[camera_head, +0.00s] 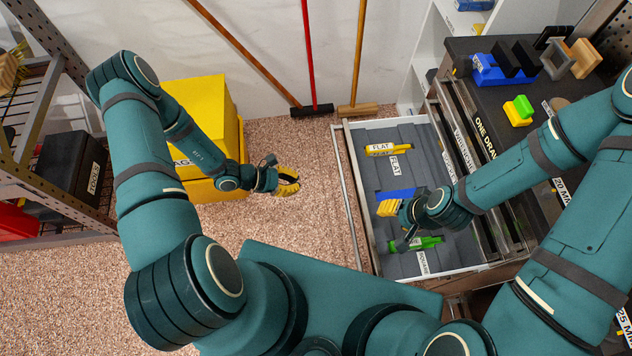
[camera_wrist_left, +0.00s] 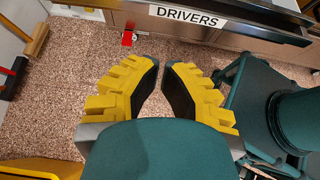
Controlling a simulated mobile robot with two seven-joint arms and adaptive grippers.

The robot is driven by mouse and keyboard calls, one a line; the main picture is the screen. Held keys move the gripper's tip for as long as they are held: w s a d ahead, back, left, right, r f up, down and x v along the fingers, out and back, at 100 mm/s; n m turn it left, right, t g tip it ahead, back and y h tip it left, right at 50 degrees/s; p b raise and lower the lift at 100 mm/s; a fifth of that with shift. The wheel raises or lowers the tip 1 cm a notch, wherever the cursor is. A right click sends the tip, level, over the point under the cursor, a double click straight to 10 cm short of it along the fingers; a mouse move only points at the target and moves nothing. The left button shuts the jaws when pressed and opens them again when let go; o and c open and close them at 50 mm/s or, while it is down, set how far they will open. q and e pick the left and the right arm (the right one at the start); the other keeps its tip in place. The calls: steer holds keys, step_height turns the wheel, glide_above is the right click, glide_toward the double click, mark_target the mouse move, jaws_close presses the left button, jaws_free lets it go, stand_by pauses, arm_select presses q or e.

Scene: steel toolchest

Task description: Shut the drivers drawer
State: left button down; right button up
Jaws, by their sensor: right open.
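The drivers drawer (camera_head: 408,131) is pulled out from the toolchest. Its grey inside holds a yellow driver (camera_head: 388,149) by a FLAT label, a blue item (camera_head: 396,195) and a green driver (camera_head: 418,243) by a SQUARE label. In the left wrist view its front (camera_wrist_left: 175,25) bears a DRIVERS label. My left gripper (camera_head: 289,181) is empty, left of the drawer front and apart from it; its yellow fingers (camera_wrist_left: 160,66) stand apart. My right gripper (camera_head: 389,209) is open over the inside of the drawer, partly covering the blue item. I cannot tell whether it touches anything.
The toolchest top (camera_head: 500,75) bears a blue holder (camera_head: 492,70) and a green and yellow block (camera_head: 518,110). Brooms (camera_head: 309,70) lean on the back wall. A yellow cabinet (camera_head: 205,115) stands at left. Carpet (camera_head: 300,145) left of the drawer is clear.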

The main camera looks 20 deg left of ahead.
arm_select(q)
steer(key=d+r+b+x, duration=0.1)
steer(key=r+x, duration=0.1)
steer(key=x, duration=1)
steer(key=shift+w+d+f, duration=0.25)
steer(key=shift+w+d, duration=0.05)
steer(key=shift+d, duration=0.05)
arm_select(e)
steer(key=shift+s+f, duration=0.15)
steer(key=shift+f, duration=0.4)
